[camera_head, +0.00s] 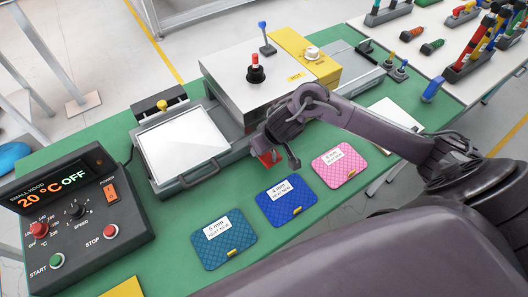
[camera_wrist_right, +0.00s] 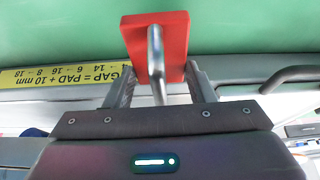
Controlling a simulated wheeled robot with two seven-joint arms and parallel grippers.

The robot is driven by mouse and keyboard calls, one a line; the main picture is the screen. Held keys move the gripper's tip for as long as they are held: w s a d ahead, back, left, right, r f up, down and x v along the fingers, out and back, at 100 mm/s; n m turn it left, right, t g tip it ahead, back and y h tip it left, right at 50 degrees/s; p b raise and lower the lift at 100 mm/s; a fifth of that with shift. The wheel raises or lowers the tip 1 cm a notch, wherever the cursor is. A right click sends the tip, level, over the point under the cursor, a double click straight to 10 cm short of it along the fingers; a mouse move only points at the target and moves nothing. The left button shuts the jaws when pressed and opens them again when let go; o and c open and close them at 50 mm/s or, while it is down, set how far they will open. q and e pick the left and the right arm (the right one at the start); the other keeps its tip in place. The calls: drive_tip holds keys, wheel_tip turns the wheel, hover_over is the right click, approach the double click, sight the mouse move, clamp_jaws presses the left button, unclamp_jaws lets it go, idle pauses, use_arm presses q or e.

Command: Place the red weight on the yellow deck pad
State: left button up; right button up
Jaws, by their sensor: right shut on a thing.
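The red weight (camera_wrist_right: 158,48) is a flat red block with a grey bar handle, seen in the right wrist view. My right gripper (camera_wrist_right: 160,85) is shut on that handle. In the head view the red weight (camera_head: 270,158) is partly hidden by my right gripper (camera_head: 282,152), beside the grey machine's front corner and above the blue pad. A yellow piece (camera_head: 124,288) shows at the bottom left, cut off by the picture edge; I cannot tell if it is the yellow deck pad. My left gripper is not in view.
Teal (camera_head: 224,242), blue (camera_head: 285,201) and pink (camera_head: 339,165) pads lie in a row on the green table (camera_head: 165,235). A control box (camera_head: 75,220) stands at left. A machine with a white plate (camera_head: 184,145) and hot housing (camera_head: 245,95) stands behind.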

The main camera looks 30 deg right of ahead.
wheel_tip(320, 180, down, 4)
drive_tip(key=shift+r+b, duration=0.25)
drive_tip(key=shift+b, duration=0.15)
drive_tip(key=shift+w+f, duration=0.1)
drive_tip(key=shift+w, duration=0.1)
drive_tip(key=shift+f, duration=0.1)
drive_tip(key=o, duration=1.5)
drive_tip(key=shift+f, duration=0.1)
